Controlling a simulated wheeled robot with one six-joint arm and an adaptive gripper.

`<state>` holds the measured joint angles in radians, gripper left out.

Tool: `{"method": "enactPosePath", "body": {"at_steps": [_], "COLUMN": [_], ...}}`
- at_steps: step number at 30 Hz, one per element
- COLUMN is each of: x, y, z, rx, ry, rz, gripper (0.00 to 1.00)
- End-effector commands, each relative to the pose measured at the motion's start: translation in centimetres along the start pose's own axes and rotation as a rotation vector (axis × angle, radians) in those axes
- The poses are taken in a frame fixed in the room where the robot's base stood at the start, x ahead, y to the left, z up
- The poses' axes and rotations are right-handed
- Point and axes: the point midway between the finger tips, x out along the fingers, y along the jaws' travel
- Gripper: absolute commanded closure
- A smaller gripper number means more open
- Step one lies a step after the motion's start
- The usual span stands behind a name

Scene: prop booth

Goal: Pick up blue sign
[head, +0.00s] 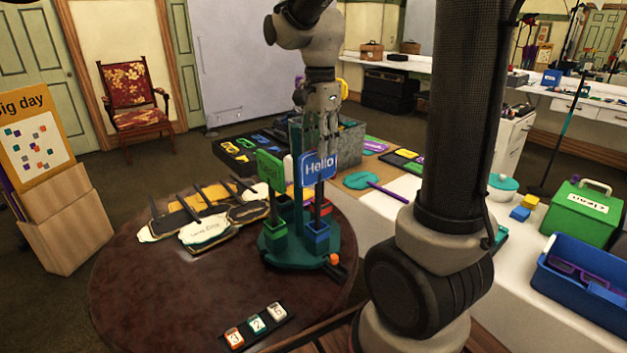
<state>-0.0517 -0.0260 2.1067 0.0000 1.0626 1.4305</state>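The blue sign (319,166) reads "Hello" and stands upright on a dark handle in a blue holder cup (317,233) of the green round stand (275,254). The stand is on the dark round table. My gripper (323,147) points down at the top edge of the blue sign, its fingers overlapping it in the head view. Whether the fingers are apart or pressed on the sign is too small to tell. A green sign (269,172) stands in a cup on the left of the same stand.
Several paddle signs (208,229) lie on the round table (150,285) left of the stand. A strip with number blocks (256,326) lies at the front. Right are a teal paddle (362,181), green box (583,212) and blue crate (590,275). The table's front left is clear.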

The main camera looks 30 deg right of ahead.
Motion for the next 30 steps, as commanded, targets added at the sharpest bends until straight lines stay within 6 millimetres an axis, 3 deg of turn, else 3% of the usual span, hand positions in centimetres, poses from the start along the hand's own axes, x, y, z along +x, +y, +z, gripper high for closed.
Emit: {"method": "enactPosePath", "body": {"at_steps": [12,20,27,30], "x": [5.7,6.1,6.1,6.1], "y": [-0.7,-0.7,-0.7,-0.7], "z": [-0.3,-0.3,-0.3,-0.3], "rx": [-0.002,-0.003,-0.003,-0.003], "ry": [0.0,0.0,0.0,0.0], "rz": [0.0,-0.001,-0.001,-0.002], "gripper": [0.61,0.61,1.0,1.0]}}
